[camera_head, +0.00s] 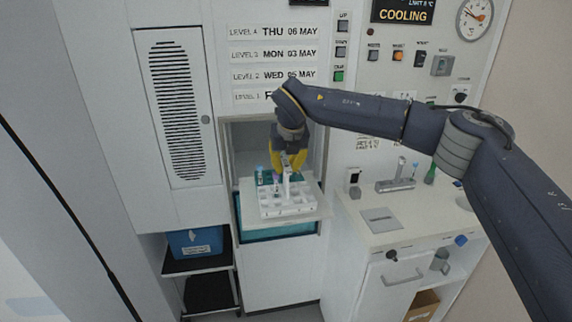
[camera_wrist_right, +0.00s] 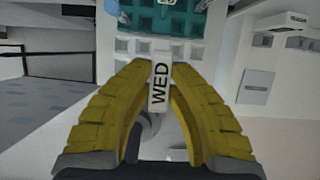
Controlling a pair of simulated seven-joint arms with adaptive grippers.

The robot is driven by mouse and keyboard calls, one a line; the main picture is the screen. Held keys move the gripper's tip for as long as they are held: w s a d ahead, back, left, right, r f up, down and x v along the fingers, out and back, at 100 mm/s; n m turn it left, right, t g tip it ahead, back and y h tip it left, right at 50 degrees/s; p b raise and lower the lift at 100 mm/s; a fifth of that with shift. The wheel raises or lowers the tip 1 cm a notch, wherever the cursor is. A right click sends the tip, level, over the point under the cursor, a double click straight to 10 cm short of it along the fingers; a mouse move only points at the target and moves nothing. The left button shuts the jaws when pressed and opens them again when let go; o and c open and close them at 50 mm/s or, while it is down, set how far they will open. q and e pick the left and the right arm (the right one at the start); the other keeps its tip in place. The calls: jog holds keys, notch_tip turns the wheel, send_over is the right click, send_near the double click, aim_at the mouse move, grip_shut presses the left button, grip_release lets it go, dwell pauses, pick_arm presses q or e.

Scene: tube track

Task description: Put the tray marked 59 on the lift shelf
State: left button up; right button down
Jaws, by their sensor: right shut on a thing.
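A white tray (camera_head: 287,207) with square wells is at the mouth of the lift opening, over the pale lift shelf (camera_head: 318,212). I cannot tell whether it touches the shelf. My right gripper (camera_head: 287,168) has yellow fingers and is above the tray. In the right wrist view my right gripper (camera_wrist_right: 160,78) is shut on the tray's upright white handle (camera_wrist_right: 159,92), marked WED. The tray's wells (camera_wrist_right: 143,47) show beyond the handle. I can read no 59 on it. My left gripper is in neither view.
A teal rack (camera_wrist_right: 195,20) lies just beyond the white tray. Wall labels read THU, MON and WED; the lowest is partly hidden by my right arm. A white counter (camera_head: 415,222) with small devices stands to the right. A blue bin (camera_head: 195,241) sits lower left.

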jog(key=shift+f, duration=0.75)
dwell(0.9)
jog(key=c, duration=1.3)
grip_release()
jog(key=a+v, duration=0.1)
jog(key=v, duration=1.1)
jog(key=shift+d, duration=0.45)
